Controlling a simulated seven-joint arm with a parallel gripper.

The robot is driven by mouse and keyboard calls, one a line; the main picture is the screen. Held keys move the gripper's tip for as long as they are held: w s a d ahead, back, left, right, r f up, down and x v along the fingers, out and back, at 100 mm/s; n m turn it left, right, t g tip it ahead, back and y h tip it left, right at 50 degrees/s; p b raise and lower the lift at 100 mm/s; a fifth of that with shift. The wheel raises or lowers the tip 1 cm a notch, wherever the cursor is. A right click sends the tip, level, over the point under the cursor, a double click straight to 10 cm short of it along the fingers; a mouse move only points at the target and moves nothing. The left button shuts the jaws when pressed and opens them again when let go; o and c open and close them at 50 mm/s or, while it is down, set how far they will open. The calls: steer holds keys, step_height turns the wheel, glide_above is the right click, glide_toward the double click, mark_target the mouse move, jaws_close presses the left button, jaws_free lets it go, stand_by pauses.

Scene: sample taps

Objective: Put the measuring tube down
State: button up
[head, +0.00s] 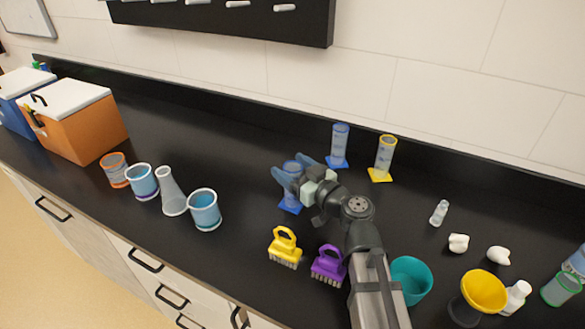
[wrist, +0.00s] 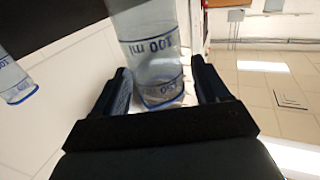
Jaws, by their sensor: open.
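A clear measuring tube with blue markings and a blue base (head: 290,206) stands upright on the black counter. My gripper (head: 301,173) is around its upper part, with the fingers open on both sides. In the wrist view the tube (wrist: 152,50) is between the two fingertips (wrist: 162,90), with a gap showing beside the right finger. Contact on the left side is hard to tell. A second blue-based tube (head: 339,143) stands behind my gripper, and a yellow-based tube (head: 384,158) stands to its right.
A yellow brush (head: 285,247) and a purple brush (head: 328,264) lie in front. Several beakers, one a blue beaker (head: 204,210), and a flask (head: 171,192) stand at left. A teal cup (head: 411,279) and yellow funnel (head: 484,291) are at right.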

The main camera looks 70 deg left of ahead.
steer(key=shift+r, duration=0.15)
steer(key=v, duration=1.2)
steer(key=shift+s, duration=0.1)
